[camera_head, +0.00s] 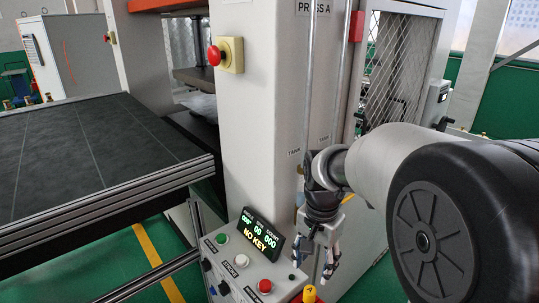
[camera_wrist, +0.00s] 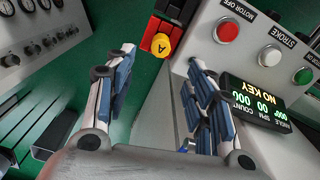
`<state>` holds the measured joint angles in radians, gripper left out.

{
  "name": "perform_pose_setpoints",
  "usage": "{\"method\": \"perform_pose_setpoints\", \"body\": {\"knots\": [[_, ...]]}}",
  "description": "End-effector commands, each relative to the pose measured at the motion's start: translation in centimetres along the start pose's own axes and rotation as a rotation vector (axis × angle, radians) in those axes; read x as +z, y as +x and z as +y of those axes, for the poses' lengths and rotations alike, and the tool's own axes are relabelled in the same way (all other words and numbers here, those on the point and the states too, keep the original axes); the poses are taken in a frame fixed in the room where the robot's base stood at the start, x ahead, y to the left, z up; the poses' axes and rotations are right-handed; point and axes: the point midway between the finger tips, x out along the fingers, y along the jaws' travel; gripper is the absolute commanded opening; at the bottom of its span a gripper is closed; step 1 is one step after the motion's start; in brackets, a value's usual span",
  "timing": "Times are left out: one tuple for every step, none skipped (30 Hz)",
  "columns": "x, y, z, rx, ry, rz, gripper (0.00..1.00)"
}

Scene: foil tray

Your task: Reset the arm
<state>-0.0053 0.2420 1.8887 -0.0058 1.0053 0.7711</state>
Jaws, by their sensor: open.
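My arm reaches in from the right in the head view. My gripper (camera_head: 318,264) points down just right of the control panel (camera_head: 272,274), in front of the press column. In the wrist view my gripper (camera_wrist: 160,85) has its two blue-padded fingers wide apart, with nothing between them. A yellow knob marked A (camera_wrist: 161,44) on a red and black block is beyond the fingertips, apart from them. It also shows in the head view as a yellow cap (camera_head: 309,294) below the gripper.
The panel carries a red button (camera_head: 265,286), a white button (camera_head: 242,260) and a display (camera_head: 257,233) reading NO KEY. A dark table (camera_head: 95,150) is at left. A red emergency button (camera_head: 215,55) is on the column. A mesh guard (camera_head: 400,65) stands behind my arm.

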Motion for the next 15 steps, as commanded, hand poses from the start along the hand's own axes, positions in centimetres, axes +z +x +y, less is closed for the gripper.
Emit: {"method": "perform_pose_setpoints", "body": {"knots": [[0.5, -1.0, 0.5, -0.013, -0.022, 0.013, 0.5], [0.8, -1.6, 0.9, -0.022, -0.043, 0.023, 0.5], [1.5, -2.5, 1.5, -0.034, -0.076, 0.037, 0.5], [2.1, -3.3, 2.1, -0.044, -0.105, 0.05, 0.5], [2.7, -4.1, 2.8, -0.055, -0.138, 0.065, 0.5], [3.7, -5.0, 3.7, -0.069, -0.183, 0.085, 0.5], [4.5, -5.7, 4.4, -0.079, -0.219, 0.102, 0.5], [5.2, -6.3, 5.2, -0.089, -0.256, 0.118, 0.5], [6.2, -7.0, 6.2, -0.101, -0.304, 0.141, 0.5], [7.0, -7.4, 6.9, -0.109, -0.34, 0.159, 0.5], [7.7, -7.7, 7.6, -0.117, -0.376, 0.177, 0.5], [8.7, -8.1, 8.6, -0.126, -0.423, 0.202, 0.5], [9.4, -8.3, 9.3, -0.132, -0.458, 0.22, 0.5], [10.1, -8.4, 10.0, -0.138, -0.492, 0.238, 0.5], [11.0, -8.4, 10.8, -0.143, -0.536, 0.261, 0.5]]}}
